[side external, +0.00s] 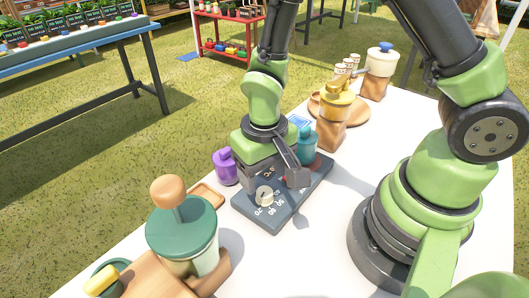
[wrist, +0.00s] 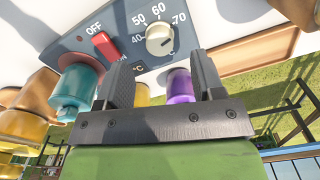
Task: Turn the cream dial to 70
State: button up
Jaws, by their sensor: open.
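The cream dial (side external: 264,194) sits on a dark grey-blue control panel (side external: 285,212) on the white table. In the wrist view the dial (wrist: 160,39) has the numbers 40, 50, 60 and 70 around it. I cannot clearly tell where its pointer aims. My gripper (side external: 274,180) is open and tilted low over the panel, right by the dial. In the wrist view the dial lies just beyond the gap between my fingertips (wrist: 158,60), apart from both fingers.
A red switch (wrist: 106,46) marked OFF sits beside the dial. A teal bottle (side external: 306,148) and a purple bottle (side external: 225,168) stand close to the panel. A green-lidded jar (side external: 182,232) stands at the front left. Bare table lies right of the panel.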

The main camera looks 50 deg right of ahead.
jog(key=shift+r, duration=2.6)
notch_tip(320, 180, up, 11)
jog(key=t+y, duration=0.1)
jog(key=t, duration=0.2)
send_over(265, 191)
jog(key=s+d, duration=0.2)
jog(key=d, duration=0.1)
jog(key=s+d+r+t+y, duration=0.1)
jog(key=s+d+r+t, duration=0.1)
jog(key=s+r+t, duration=0.2)
jog(key=s+r, duration=0.3)
jog(key=shift+s+r+m, duration=0.15)
jog(key=shift+s+m, duration=0.15)
jog(key=shift+m, duration=0.1)
